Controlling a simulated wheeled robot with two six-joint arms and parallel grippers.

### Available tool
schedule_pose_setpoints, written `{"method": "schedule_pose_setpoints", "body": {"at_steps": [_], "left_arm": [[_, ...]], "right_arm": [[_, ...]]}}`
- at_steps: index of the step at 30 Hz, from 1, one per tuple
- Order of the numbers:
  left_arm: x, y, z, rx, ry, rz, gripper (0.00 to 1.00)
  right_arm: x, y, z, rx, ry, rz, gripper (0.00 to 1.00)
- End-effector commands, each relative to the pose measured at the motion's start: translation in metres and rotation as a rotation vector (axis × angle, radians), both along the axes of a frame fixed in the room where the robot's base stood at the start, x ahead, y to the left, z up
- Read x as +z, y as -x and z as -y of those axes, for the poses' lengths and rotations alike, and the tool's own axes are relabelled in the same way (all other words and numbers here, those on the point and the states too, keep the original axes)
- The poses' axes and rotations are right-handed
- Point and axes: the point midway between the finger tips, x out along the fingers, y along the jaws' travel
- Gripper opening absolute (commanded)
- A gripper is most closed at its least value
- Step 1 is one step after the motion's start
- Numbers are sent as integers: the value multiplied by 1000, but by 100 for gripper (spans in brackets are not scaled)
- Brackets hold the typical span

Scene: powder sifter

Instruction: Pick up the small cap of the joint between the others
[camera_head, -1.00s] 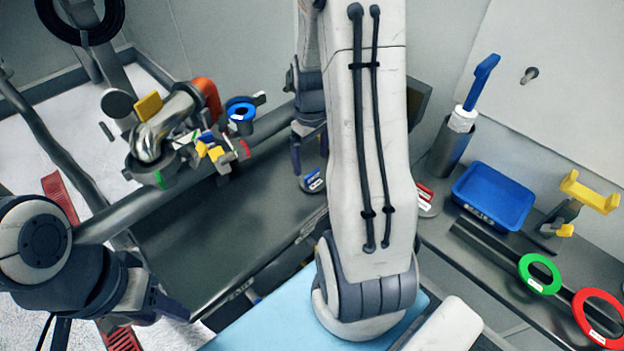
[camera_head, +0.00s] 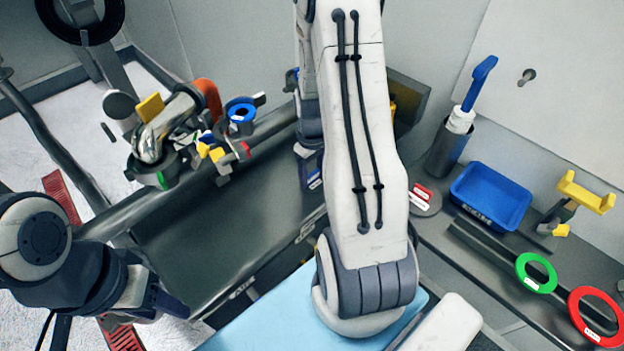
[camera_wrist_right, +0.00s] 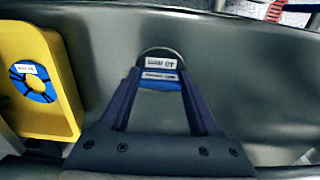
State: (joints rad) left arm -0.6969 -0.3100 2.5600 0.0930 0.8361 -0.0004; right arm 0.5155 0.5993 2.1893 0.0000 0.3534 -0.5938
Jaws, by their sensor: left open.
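A small round grey cap with a blue, white-labelled band (camera_wrist_right: 160,76) lies on the grey table between the fingers of my right gripper (camera_wrist_right: 160,88) in the right wrist view. The fingers stand apart on either side of it; contact is not clear. In the head view my right gripper (camera_head: 309,165) points down at the table and mostly covers the cap. A red-labelled cap (camera_head: 424,197) lies to its right. My left gripper (camera_head: 160,305) is open and empty at lower left, away from the caps.
A yellow box (camera_wrist_right: 62,70) with a blue ring piece stands left in the wrist view. A pipe assembly (camera_head: 165,130) with clamps stands at left in the head view. A blue tray (camera_head: 491,195), green ring (camera_head: 537,273) and red ring (camera_head: 597,315) are at right.

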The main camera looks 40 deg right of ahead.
Motion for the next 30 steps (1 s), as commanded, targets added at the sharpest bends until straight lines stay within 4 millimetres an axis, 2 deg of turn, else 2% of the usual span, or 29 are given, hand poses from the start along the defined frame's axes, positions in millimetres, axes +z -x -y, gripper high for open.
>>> {"method": "schedule_pose_setpoints", "body": {"at_steps": [1, 2, 10, 14, 17, 21, 30], "left_arm": [[0, 0, 0, 0, 0, 0, 50], [0, 0, 0, 0, 0, 0, 50], [0, 0, 0, 0, 0, 0, 50], [-2, 0, 0, 0, 0, 0, 50], [-4, 0, 0, 0, 0, 0, 50], [-8, 0, 0, 0, 0, 0, 50], [-19, 0, 0, 0, 0, 0, 50]], "right_arm": [[0, 0, 0, 0, 0, 0, 10], [0, 0, 0, 0, 0, 0, 0], [2, 0, 0, 0, 1, 1, 0], [8, -1, 1, 0, 3, 4, 0], [19, -1, 1, 0, 4, 6, 0], [44, -2, 1, 0, 4, 8, 0], [83, 58, 43, -9, 5, 5, 0]]}}
